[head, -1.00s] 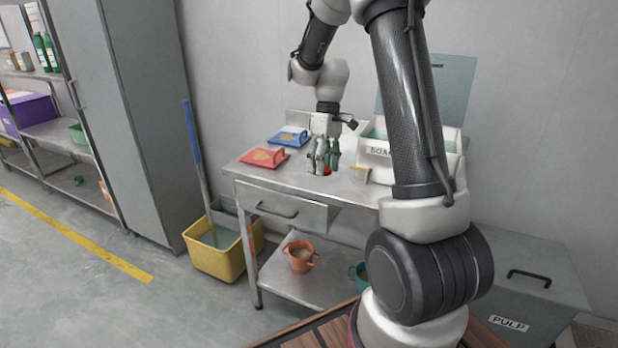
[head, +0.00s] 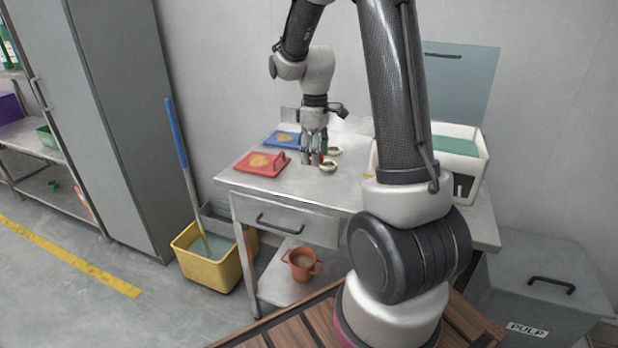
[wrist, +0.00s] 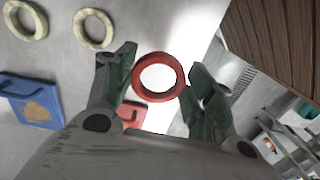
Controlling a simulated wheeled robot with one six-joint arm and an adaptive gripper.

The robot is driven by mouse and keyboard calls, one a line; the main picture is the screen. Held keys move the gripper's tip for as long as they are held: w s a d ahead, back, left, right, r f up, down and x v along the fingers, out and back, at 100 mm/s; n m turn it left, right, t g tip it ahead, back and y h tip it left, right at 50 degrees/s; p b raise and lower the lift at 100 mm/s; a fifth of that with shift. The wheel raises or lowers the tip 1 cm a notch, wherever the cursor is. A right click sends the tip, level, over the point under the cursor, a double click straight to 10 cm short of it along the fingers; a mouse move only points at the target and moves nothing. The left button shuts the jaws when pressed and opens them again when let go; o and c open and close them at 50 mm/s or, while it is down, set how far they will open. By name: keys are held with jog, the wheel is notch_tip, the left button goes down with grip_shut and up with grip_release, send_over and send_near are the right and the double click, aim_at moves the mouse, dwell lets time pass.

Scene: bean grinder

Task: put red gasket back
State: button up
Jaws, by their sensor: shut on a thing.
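The red gasket (wrist: 158,98) is a plain ring. In the wrist view it sits between the two green fingers of my gripper (wrist: 160,77), which is shut on it. In the head view my gripper (head: 314,161) points down over the metal table near its back, and only a small bit of red shows at its fingers. The gap between gasket and tabletop cannot be judged. Two cream rings lie on the table to the right of my gripper, a near one (head: 328,170) and a far one (head: 333,155); both also show at the wrist view's upper left.
A red board (head: 253,169) and a blue board (head: 272,140), each with a tan patch, lie left of my gripper. A white box (head: 470,167) stands at the right, partly behind my arm. The tabletop (head: 300,190) is clear in front of my gripper.

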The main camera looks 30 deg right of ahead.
aim_at(315, 185)
notch_tip(315, 185, down, 8)
dwell(0.4)
jog(key=shift+s+f, duration=0.1)
jog(key=shift+f, duration=0.05)
jog(key=o, duration=1)
jog(key=shift+c, duration=0.2)
